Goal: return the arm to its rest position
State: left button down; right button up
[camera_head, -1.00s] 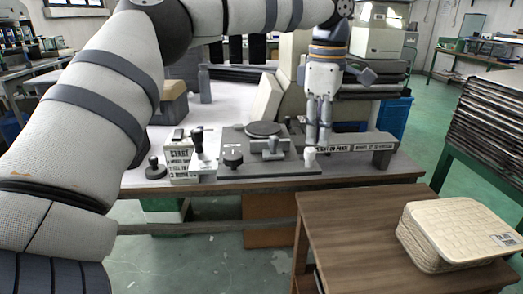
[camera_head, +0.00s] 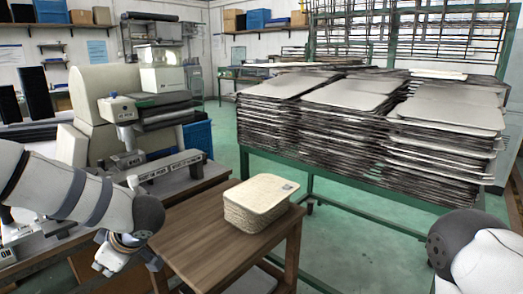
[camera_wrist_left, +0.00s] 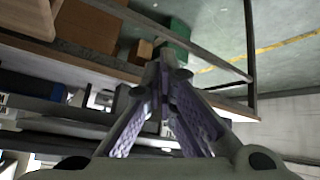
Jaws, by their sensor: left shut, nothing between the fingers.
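My left arm (camera_head: 60,190) comes in from the left in the head view, bent down at a dark joint. My left gripper (camera_head: 155,266) hangs low, beside the near left side of the brown wooden table, and is partly hidden. In the left wrist view the two fingers of the left gripper (camera_wrist_left: 163,68) meet at their tips, shut with nothing between them. Part of my right arm (camera_head: 482,262) shows at the lower right of the head view; its gripper is out of the picture.
The brown table (camera_head: 195,228) bears a woven cream box (camera_head: 260,203). Behind it is a grey workbench (camera_head: 190,183) with a machine (camera_head: 155,110). Tall stacks of trays (camera_head: 335,120) fill a green-framed rack. Green floor (camera_head: 350,245) is open between table and rack.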

pick_arm(q)
jog(key=s+d+f+m+t+h, duration=0.1)
jog(key=s+d+f+m, duration=0.25)
jog(key=s+f, duration=0.2)
jog(key=s+d+f+m+h, duration=0.2)
jog(key=s+f+m, duration=0.2)
jog(key=f, duration=0.3)
jog(key=s+d+f+m+t+h, duration=0.1)
jog(key=s+d+f+m, duration=0.1)
jog(key=s+f+m, duration=0.3)
jog(key=s+d+f+m+g+h, duration=0.1)
jog(key=s+m+g+h, duration=0.1)
jog(key=s, duration=1)
jog(key=s+d+f+m+g+h, duration=0.1)
jog(key=s+g, duration=0.3)
jog(key=s, duration=0.9)
jog(key=shift+d+f+m+h, duration=0.4)
jog(key=shift+d+f+m, duration=0.05)
jog(key=shift+d+f, duration=0.1)
